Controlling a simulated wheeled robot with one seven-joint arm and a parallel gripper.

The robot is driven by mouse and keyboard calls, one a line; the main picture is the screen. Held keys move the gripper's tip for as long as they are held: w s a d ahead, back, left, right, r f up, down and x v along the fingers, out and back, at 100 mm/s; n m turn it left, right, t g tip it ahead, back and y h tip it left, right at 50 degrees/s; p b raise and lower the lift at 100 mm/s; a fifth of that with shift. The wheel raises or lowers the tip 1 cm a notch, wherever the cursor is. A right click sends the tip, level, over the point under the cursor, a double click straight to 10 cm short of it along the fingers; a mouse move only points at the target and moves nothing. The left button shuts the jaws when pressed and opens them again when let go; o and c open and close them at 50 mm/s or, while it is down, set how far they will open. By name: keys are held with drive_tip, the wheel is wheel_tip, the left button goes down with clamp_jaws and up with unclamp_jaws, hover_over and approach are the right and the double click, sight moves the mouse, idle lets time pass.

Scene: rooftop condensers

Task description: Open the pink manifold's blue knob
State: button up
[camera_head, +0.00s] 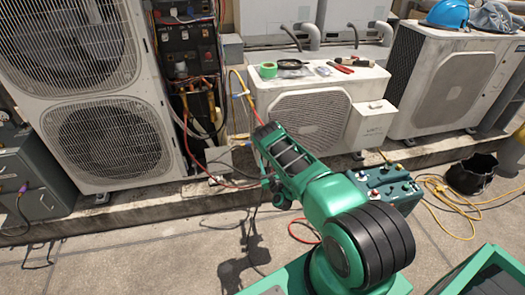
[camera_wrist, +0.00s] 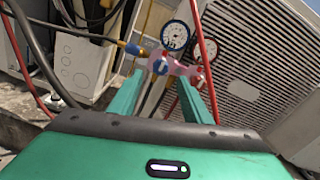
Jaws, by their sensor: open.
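The pink manifold (camera_wrist: 178,69) is in the wrist view, just beyond my fingertips, with round white-faced gauges above it. A blue knob (camera_wrist: 132,48) sticks out at its left end, above and left of my left fingertip. A smaller blue and white fitting (camera_wrist: 160,66) sits on the manifold's front. My gripper (camera_wrist: 160,80) is open, its green fingers apart on either side of the manifold's lower front. Nothing is held between them. I cannot tell whether a finger touches the manifold. In the head view I cannot make out the manifold; my arm covers that area.
Red hoses (camera_wrist: 204,50) run close beside the manifold, and a grilled condenser (camera_wrist: 262,60) stands behind. In the head view, tools and green tape (camera_head: 267,70) lie on the middle condenser (camera_head: 368,88). A teal box (camera_head: 385,187) and yellow hose (camera_head: 452,197) are on the floor at right.

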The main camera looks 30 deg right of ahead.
drive_tip(key=shift+x, duration=5.35)
drive_tip(key=shift+f, duration=0.1)
drive_tip(key=c, duration=1)
